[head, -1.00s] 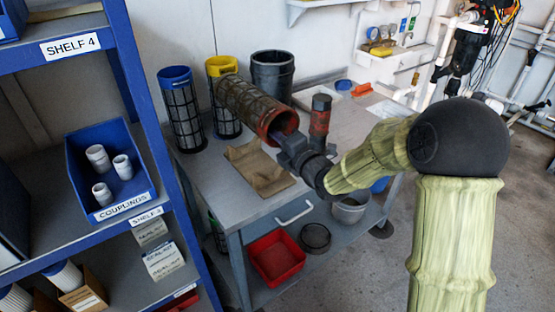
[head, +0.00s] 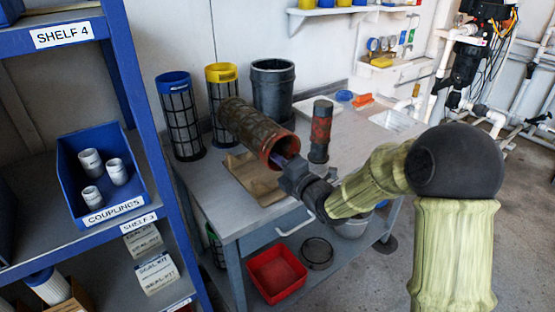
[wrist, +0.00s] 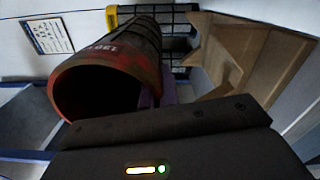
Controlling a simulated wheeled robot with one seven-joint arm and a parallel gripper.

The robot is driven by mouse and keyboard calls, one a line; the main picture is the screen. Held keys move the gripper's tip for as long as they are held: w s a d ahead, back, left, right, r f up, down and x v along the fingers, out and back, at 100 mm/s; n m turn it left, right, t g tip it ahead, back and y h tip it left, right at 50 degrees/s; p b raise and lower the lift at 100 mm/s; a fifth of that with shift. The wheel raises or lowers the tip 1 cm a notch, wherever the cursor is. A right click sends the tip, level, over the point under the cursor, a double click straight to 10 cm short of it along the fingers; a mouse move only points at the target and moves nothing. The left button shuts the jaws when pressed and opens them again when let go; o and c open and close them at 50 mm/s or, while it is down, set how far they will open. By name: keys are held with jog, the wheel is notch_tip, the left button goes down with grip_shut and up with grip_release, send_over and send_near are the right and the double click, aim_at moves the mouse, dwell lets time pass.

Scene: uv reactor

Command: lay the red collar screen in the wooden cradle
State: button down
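The red collar screen (head: 255,127) is a dark mesh cylinder, lying tilted over the bench with its open red collar facing my gripper. My gripper (head: 284,160) is at the collar's rim, and the screen moves with it. In the wrist view the red collar (wrist: 110,75) fills the left, and a purple finger (wrist: 148,96) is against its right side. The other finger is hidden.
A blue-topped screen (head: 181,115), a yellow-topped screen (head: 222,100) and a black bucket (head: 272,88) stand behind on the bench (head: 213,200). A dark red-banded cylinder (head: 320,132) stands close right of the collar. A blue shelf rack (head: 150,130) is at left.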

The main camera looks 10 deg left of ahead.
jog(key=b, duration=0.2)
send_over(278, 193)
notch_tip(278, 193, down, 4)
jog(key=shift+w+a+f, duration=0.15)
notch_tip(278, 193, down, 3)
jog(key=b, duration=0.4)
jog(key=shift+f, duration=0.2)
jog(key=c, duration=1.6)
grip_release()
jog(key=shift+f, duration=0.2)
jog(key=shift+r+b+v, duration=0.15)
jog(key=shift+b+v, duration=0.55)
jog(key=shift+v, duration=3.65)
jog(key=shift+r+b+v, duration=0.15)
jog(key=shift+b+v, duration=0.55)
jog(key=shift+v, duration=3.65)
